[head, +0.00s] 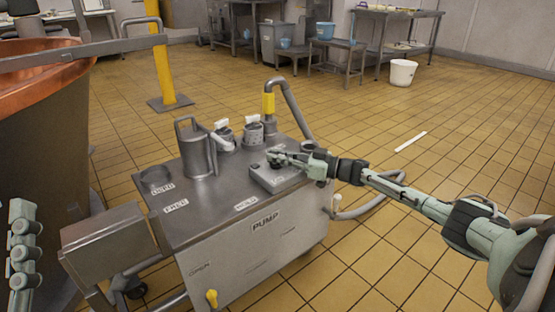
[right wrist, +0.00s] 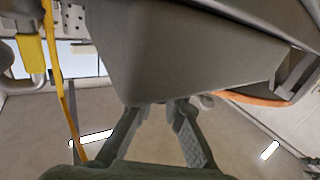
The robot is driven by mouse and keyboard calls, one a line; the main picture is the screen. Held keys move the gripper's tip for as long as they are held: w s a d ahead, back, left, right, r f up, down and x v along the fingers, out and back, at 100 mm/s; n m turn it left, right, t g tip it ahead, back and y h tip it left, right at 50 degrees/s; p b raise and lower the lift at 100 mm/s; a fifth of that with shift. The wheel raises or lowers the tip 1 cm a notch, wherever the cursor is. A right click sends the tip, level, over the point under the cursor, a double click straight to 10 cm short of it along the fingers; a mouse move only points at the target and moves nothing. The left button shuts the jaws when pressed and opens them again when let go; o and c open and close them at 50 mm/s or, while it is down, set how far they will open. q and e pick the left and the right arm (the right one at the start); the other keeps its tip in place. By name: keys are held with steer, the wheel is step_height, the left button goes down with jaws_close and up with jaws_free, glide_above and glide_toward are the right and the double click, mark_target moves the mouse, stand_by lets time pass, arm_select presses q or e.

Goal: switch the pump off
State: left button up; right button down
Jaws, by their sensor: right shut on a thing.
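The pump cart (head: 235,225) is a grey metal trolley labelled PUMP. A small grey box (head: 277,177) sits on the right part of its top. My right gripper (head: 278,157) reaches in from the right, over this box, and is shut on a small part at the box's top, which I take to be the switch. The fingers hide most of that part, so its position cannot be read. In the right wrist view, the two fingers (right wrist: 177,106) close in at the edge of a large grey surface (right wrist: 180,55). My left gripper is not clearly seen; only pale arm parts show at the left edge.
A steel jug (head: 196,152) and two capped fittings stand on the cart top. A copper vat (head: 40,75) fills the left. A yellow post (head: 163,65) stands behind.

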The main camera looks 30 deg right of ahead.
stand_by(0.4)
steer(key=c, duration=1.6)
jaws_free()
steer(key=shift+a, duration=0.1)
steer(key=v, duration=1.2)
